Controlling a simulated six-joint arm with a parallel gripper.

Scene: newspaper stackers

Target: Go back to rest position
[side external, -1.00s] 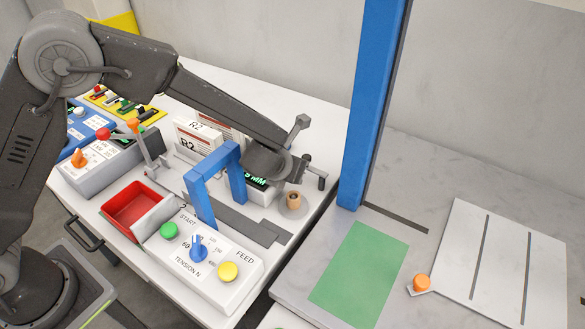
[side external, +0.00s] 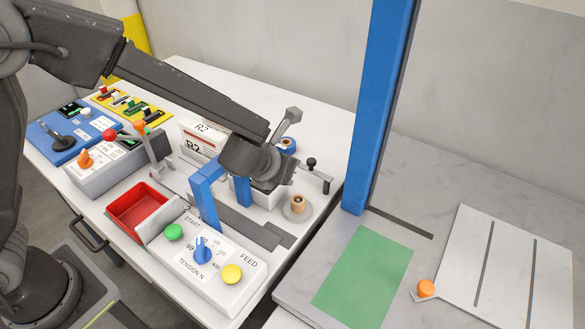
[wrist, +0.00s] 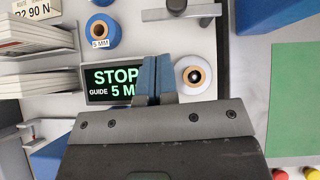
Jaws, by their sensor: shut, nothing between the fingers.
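My gripper (side external: 287,176) hangs over the machine table, just behind and right of the blue arch. In the wrist view its blue fingertips (wrist: 152,68) are together with nothing between them. They are above the display (wrist: 112,84), which reads STOP and GUIDE 5 MM, and cover its right end. In the side view my wrist and forearm hide most of the display.
A blue arch (side external: 206,197), a feed panel (side external: 213,265) and a red bin (side external: 140,207) stand in front. A blue column (side external: 375,120) rises at right, by a green mat (side external: 362,277). A crank handle (side external: 316,172) and a blue reel (wrist: 98,36) lie beyond my gripper.

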